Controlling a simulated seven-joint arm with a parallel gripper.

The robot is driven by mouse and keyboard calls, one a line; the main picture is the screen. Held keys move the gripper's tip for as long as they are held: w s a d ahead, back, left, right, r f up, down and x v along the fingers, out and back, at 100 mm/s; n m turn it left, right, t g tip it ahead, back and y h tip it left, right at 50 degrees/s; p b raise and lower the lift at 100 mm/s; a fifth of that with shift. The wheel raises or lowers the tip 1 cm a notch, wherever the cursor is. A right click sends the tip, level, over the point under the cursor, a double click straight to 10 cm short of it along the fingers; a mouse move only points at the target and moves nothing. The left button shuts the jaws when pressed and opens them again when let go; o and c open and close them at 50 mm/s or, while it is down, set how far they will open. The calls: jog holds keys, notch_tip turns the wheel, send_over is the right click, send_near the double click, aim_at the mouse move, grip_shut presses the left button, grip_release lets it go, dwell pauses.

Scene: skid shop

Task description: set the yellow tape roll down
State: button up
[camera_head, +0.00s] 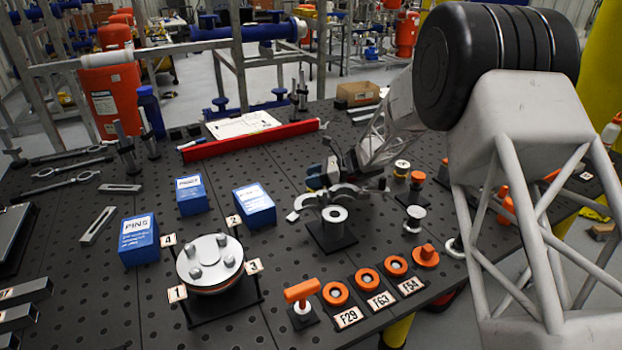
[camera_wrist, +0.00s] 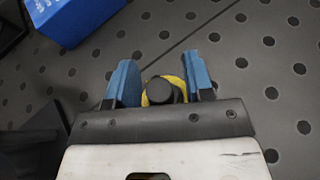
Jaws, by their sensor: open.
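My gripper (camera_wrist: 162,82) is open, with its two blue fingers pointing at the black perforated bench (camera_wrist: 255,45). A yellow ring-like thing (camera_wrist: 149,98), which looks like the yellow tape roll, shows between the fingers in the wrist view. A dark round piece covers its middle, so only parts of its yellow rim show. Narrow gaps show between it and both fingers. I cannot tell whether it rests on the bench. In the head view my gripper (camera_head: 322,178) is low over the bench middle, and I cannot make out the roll there.
A blue box (camera_head: 254,206) stands left of my gripper, with two more farther left. A grey clamp-like part on a stand (camera_head: 335,216) is in front. A red bar (camera_head: 250,139) lies behind. Orange knobs and rings (camera_head: 367,278) line the front edge.

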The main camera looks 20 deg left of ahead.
jog(key=v, duration=1.1)
jog(key=shift+d, duration=0.15)
jog(key=shift+r, duration=0.1)
dwell(0.5)
